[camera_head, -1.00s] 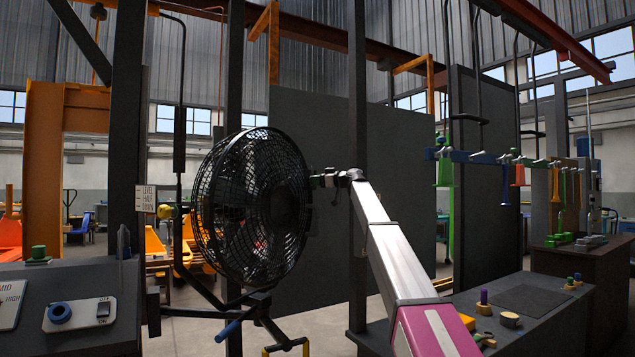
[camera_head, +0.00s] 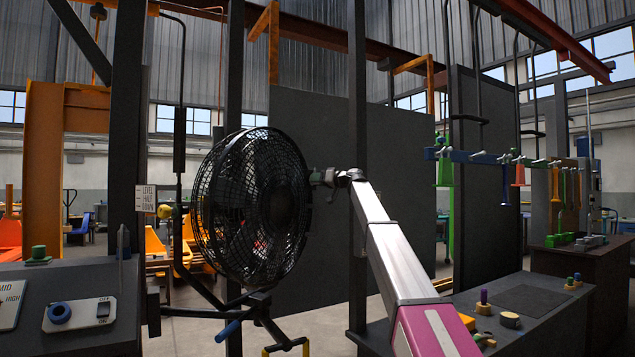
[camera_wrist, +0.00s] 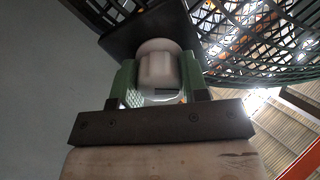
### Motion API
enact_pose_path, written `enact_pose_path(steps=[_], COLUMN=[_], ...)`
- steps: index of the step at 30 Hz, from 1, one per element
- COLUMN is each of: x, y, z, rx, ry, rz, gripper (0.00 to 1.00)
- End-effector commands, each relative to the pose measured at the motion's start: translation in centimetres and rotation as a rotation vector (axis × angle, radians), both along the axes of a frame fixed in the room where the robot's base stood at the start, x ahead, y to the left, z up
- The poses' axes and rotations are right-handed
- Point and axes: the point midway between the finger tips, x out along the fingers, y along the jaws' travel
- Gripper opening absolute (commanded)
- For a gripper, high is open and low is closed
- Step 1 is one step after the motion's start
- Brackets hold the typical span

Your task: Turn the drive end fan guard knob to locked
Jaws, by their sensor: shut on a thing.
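The large black fan (camera_head: 252,207) with its wire guard stands left of centre in the head view. My gripper (camera_head: 322,178) is at the right rim of the guard. In the wrist view a pale rounded knob (camera_wrist: 160,68) sits between the two green fingers of my gripper (camera_wrist: 160,84), which are shut on it. Behind the knob is a dark block (camera_wrist: 142,28) beside the guard mesh (camera_wrist: 262,40). I cannot read any lock marking by the knob.
A sign reading LEVEL, HALF, DOWN (camera_head: 146,198) is left of the fan. A dark panel (camera_head: 400,140) stands behind my arm. A console (camera_head: 70,300) is at the left. A bench (camera_head: 540,300) with small knobs is at the right.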

Motion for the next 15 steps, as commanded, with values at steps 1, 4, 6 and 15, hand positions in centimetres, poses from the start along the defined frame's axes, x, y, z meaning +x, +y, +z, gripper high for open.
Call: enact_pose_path(steps=[1, 4, 6, 15], x=[0.00, 0.01, 0.01, 0.06], y=[-0.01, -0.02, -0.03, -0.05], z=[-0.03, -0.05, -0.05, -0.09], rx=[0.018, 0.056, 0.084, 0.201], ry=[0.041, 0.128, 0.189, 0.448], rz=[0.001, 0.002, 0.001, 0.001], gripper=[0.17, 0.17, 0.17, 0.17])
